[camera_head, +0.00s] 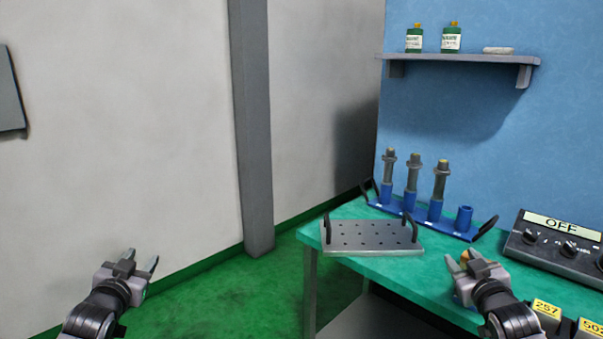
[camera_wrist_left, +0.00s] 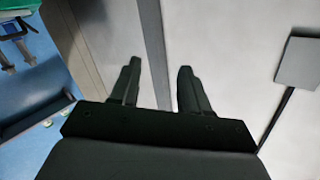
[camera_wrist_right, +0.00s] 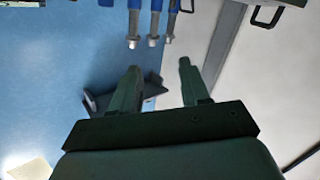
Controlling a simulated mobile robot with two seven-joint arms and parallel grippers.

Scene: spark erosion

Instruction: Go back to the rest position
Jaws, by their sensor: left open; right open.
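My left gripper (camera_head: 140,261) is open and empty at the lower left of the head view, over the green floor and away from the table. Its two fingers also show apart in the left wrist view (camera_wrist_left: 158,88). My right gripper (camera_head: 465,265) is open in front of the green table (camera_head: 385,277) at the lower right of the head view. Its fingers stand apart in the right wrist view (camera_wrist_right: 160,88), with nothing between them.
On the table are a grey perforated tray (camera_head: 372,237) with handles, a blue rack (camera_head: 452,226) with several upright holders, and a control box (camera_head: 560,245) reading OFF. Yellow-labelled blocks (camera_head: 547,310) sit at lower right. A wall shelf (camera_head: 460,58) carries bottles. Floor at left is clear.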

